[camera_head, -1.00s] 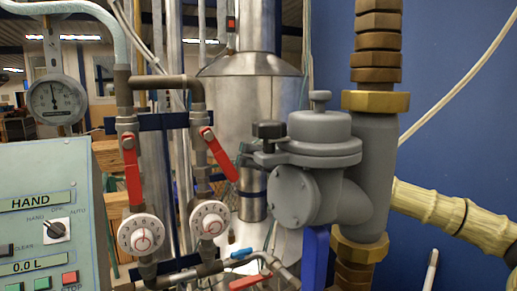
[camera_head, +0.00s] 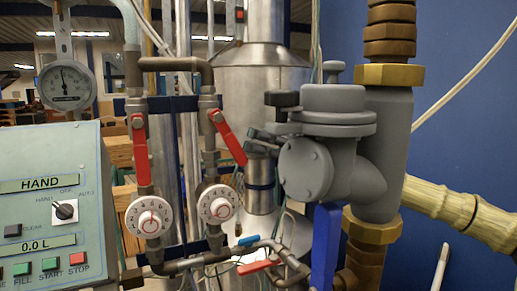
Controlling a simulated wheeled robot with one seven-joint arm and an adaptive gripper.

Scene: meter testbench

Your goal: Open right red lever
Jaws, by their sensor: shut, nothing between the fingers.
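The right red lever (camera_head: 228,137) sits on the right one of two vertical pipes. It slants from its pivot at upper left down to the lower right, with its lower end near the grey metal vessel. The left red lever (camera_head: 141,150) hangs almost straight down along the left pipe. Below the levers are a left white dial (camera_head: 148,217) and a right white dial (camera_head: 217,204). My gripper is not in view.
A grey valve body (camera_head: 318,165) with a blue handle (camera_head: 325,245) stands right of the lever. A control panel (camera_head: 55,160) and a round gauge (camera_head: 69,86) are at left. A small red handle (camera_head: 258,266) and a blue one (camera_head: 246,241) lie low between pipes.

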